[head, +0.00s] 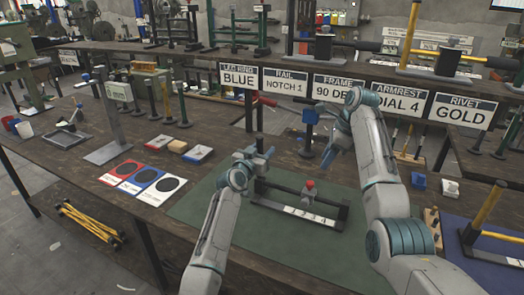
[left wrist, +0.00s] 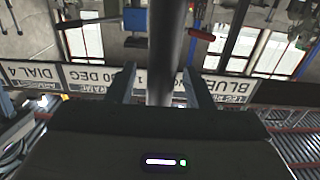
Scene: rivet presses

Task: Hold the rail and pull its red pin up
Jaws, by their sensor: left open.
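The dark rail (head: 282,188) runs across a low stand with a numbered white strip (head: 300,212) on the green mat (head: 215,215). A red-topped pin (head: 309,184) stands upright on a grey piece at the rail. My left gripper (head: 258,155) is open around a dark upright bar at the rail's left end. In the left wrist view that dark bar (left wrist: 166,55) passes between the two fingers, with gaps beside it. My right gripper (head: 330,148) hangs above and behind the red pin, apart from it; its finger opening is unclear.
Signs on the shelf include RAIL NOTCH 1 (head: 285,83). Red, blue and white cards (head: 143,182) lie left of the mat. A yellow-handled stand (head: 485,212) is on the right. The mat's front is clear apart from my arms.

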